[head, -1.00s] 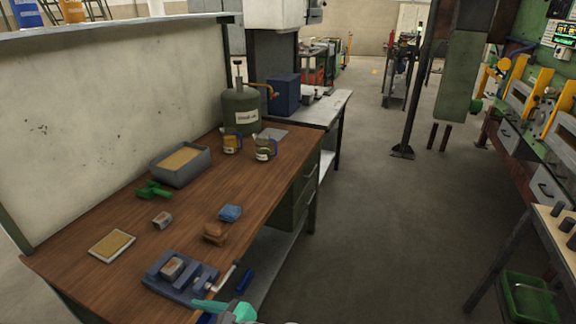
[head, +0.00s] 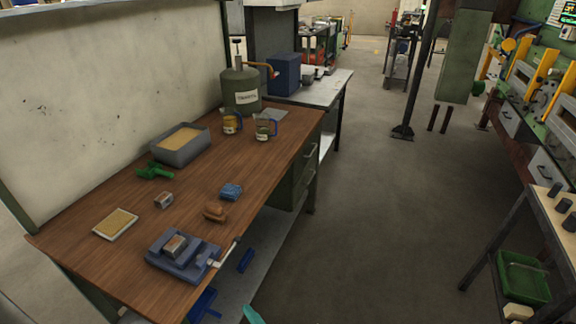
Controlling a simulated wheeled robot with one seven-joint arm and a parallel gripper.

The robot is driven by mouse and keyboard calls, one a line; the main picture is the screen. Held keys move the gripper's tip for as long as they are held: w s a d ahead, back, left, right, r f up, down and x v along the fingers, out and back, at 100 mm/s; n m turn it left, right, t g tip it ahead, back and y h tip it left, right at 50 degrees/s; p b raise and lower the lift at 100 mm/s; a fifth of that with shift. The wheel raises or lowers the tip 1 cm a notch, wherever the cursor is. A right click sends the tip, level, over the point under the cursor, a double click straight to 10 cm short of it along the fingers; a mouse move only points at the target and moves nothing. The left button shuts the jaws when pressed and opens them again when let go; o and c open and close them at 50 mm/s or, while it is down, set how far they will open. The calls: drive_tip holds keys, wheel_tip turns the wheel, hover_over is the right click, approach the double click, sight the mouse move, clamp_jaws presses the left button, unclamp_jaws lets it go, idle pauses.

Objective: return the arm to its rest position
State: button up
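Only a small teal piece of my gripper (head: 253,315) shows, at the bottom edge of the head view, just in front of the workbench. The rest of my arm is below the picture, so whether the fingers are open or shut is hidden. The wooden workbench (head: 125,215) is on the left. A blue vise (head: 190,268) stands at its near edge with a small metal block (head: 175,246) in its jaws. The visible teal piece is apart from the vise and the bench top.
On the bench are a grey sand tray (head: 181,154), a green tool (head: 154,172), another small block (head: 163,200), a blue cloth (head: 231,191), a brown brush (head: 214,213), a flat pad (head: 116,224), two mugs and a green canister (head: 241,92). The floor (head: 370,220) to the right is clear.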

drive_tip(key=s+d+f+n+t+h, duration=0.1)
drive_tip(key=s+d+f+n+h, duration=0.1)
drive_tip(key=s+d+n+h, duration=0.25)
drive_tip(key=s+d+f+n+t+h, duration=0.1)
drive_tip(key=s+d+f+n, duration=0.3)
drive_tip(key=s, duration=0.3)
drive_tip(key=s+d+r+n+t+h, duration=0.2)
drive_tip(key=s+r+n, duration=0.4)
drive_tip(key=s+n, duration=0.4)
drive_tip(key=shift+d+v, duration=0.2)
drive_tip(key=shift+v, duration=0.75)
